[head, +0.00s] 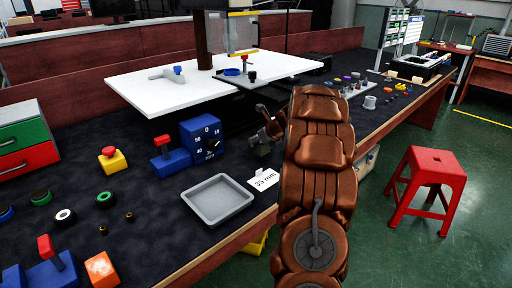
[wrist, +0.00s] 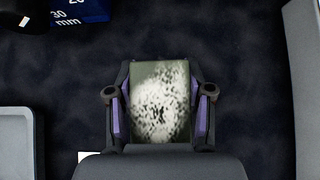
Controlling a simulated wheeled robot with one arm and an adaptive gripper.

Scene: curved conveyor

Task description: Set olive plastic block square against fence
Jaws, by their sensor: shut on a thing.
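My gripper (wrist: 159,92) is shut on the olive plastic block (wrist: 150,72), with one finger on each side of it in the wrist view. The block has a white speckled patch on its face. In the head view my gripper (head: 272,124) is partly hidden by my brown arm, and a small part of the block (head: 262,149) shows below it, over the dark bench top. A white machine table (head: 165,86) stands behind, with a dark bar (head: 236,81) across it that may be the fence. The block is apart from it.
A grey tray (head: 217,201) and a "35 mm" card (head: 263,179) lie in front of the gripper. A blue dial block (head: 201,138) and a red-handled blue block (head: 170,160) stand to the left. Small knobs and rings lie around. A red stool (head: 429,187) stands right of the bench.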

